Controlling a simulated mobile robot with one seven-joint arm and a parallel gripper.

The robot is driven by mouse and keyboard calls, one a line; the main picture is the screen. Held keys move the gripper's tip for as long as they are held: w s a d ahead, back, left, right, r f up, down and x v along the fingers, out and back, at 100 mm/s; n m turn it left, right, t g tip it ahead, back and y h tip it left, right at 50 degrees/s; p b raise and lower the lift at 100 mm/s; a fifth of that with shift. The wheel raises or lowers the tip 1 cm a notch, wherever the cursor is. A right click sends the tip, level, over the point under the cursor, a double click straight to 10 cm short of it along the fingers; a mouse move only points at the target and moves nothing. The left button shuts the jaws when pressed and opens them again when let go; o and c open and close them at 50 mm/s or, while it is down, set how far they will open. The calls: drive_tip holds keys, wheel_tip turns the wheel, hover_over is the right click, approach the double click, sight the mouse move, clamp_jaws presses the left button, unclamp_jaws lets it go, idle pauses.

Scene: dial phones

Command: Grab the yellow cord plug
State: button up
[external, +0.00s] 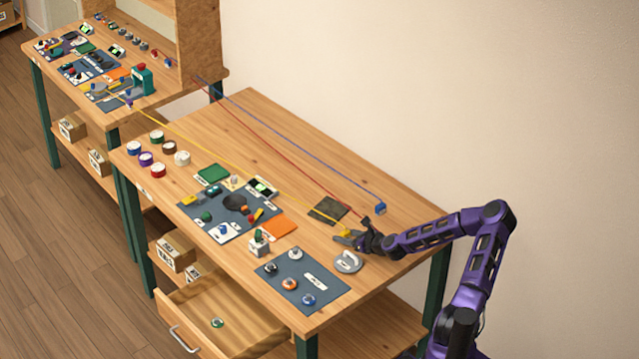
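The yellow cord plug (346,233) is a small yellow block on the right part of the near wooden table. A thin yellow cord (262,182) runs from it toward the far table at the upper left. My gripper (356,231) is low over the table at the plug, with its fingers spread apart. The plug appears beside the lower finger, near the gap between the fingers; contact cannot be told at this size. The gripper partly covers the area around the plug.
A blue plug (380,208) and a red cord (290,157) lie nearby. A grey handled piece (348,262), dark square (328,210), orange square (279,226) and blue mat (300,283) surround the gripper. An open drawer (215,318) juts out below. The table's back right is mostly clear.

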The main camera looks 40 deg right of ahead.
clamp_jaws()
drive_tip(key=shift+r, duration=0.1)
